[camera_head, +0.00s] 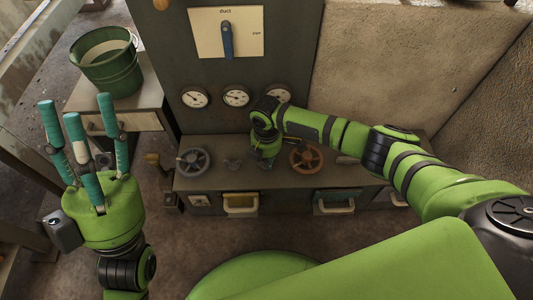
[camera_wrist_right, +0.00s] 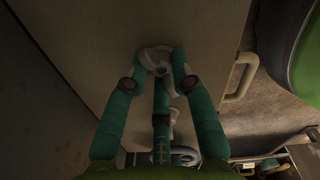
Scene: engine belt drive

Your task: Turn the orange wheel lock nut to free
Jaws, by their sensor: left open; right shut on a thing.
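The orange wheel (camera_head: 306,158) lies on the grey bench in the head view, just right of my right gripper (camera_head: 266,158). My right gripper points down and its fingertips are mostly hidden there. In the right wrist view its three fingers (camera_wrist_right: 158,66) are closed around a grey metal wing-shaped nut (camera_wrist_right: 155,58), which sits on the bench top. The nut is beside the orange wheel, and its lettering or marks cannot be seen. My left gripper (camera_head: 75,108) is open and empty, fingers up, at the left of the head view, far from the wheel.
A grey wheel (camera_head: 193,161) and another small wing nut (camera_head: 232,163) are left of my right gripper. Behind stand gauges (camera_head: 236,97) and a panel with a blue lever (camera_head: 227,40). A green bucket (camera_head: 106,62) is at upper left. Drawer handles (camera_head: 240,205) jut from the bench front.

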